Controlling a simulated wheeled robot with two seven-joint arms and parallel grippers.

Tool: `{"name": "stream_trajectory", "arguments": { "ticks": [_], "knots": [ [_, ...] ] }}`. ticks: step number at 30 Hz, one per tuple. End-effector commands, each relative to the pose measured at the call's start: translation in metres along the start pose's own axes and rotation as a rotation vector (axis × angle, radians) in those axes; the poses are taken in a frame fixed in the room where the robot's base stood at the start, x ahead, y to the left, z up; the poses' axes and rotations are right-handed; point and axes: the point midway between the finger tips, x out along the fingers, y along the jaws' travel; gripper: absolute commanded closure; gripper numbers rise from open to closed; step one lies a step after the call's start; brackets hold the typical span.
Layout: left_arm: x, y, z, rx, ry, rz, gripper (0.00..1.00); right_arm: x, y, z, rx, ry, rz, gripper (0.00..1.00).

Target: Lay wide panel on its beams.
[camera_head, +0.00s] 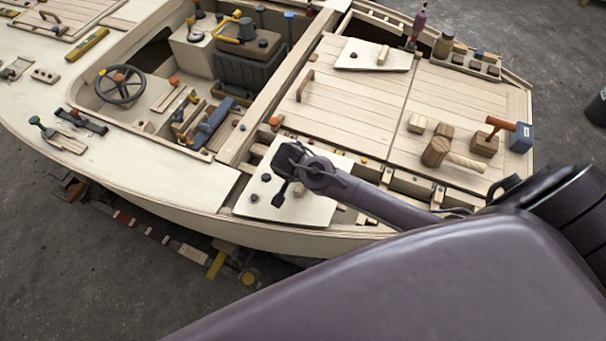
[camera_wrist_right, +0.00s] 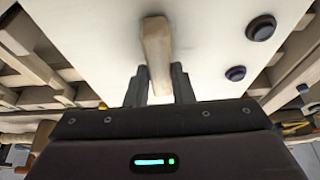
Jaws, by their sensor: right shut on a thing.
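A white wide panel (camera_head: 308,212) with several dark round knobs lies over the open framing at the near side of the hull. It also fills the middle of the right wrist view (camera_wrist_right: 95,35). My right gripper (camera_head: 289,188) is over it, shut on its wooden bar handle (camera_wrist_right: 156,45); the fingers (camera_wrist_right: 159,85) stand on both sides of the bar. Pale beams (camera_head: 408,184) show to the right of the panel, and framing shows on both sides in the wrist view (camera_wrist_right: 32,68). The panel hides what is under it, so I cannot tell whether it touches the beams. My left gripper is not in view.
A smaller white panel (camera_head: 352,57) with a block handle lies on the planked deck (camera_head: 335,100). Wooden blocks, a mallet (camera_head: 499,125) and a blue box (camera_head: 521,138) stand at the deck's right. The cockpit with a steering wheel (camera_head: 120,85) is to the left.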

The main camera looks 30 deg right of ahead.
Motion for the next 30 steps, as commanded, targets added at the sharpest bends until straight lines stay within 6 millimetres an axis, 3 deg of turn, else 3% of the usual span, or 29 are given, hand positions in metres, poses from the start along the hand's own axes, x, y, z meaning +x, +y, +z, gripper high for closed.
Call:
{"name": "stream_trajectory", "arguments": {
  "ticks": [16,17,22,30],
  "knots": [
    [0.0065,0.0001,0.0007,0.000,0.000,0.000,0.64,0.0098,-0.0008,0.0036,0.001,0.001,-0.002,1.00],
    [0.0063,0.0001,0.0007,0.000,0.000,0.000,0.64,0.0098,-0.0008,0.0036,0.001,0.001,-0.002,0.77],
    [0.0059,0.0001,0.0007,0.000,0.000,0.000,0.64,0.0096,-0.0005,0.0037,0.001,0.001,-0.002,0.55],
    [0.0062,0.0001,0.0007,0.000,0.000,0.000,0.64,0.0102,0.0005,0.0047,-0.001,0.000,0.001,0.53]
  ]
}}
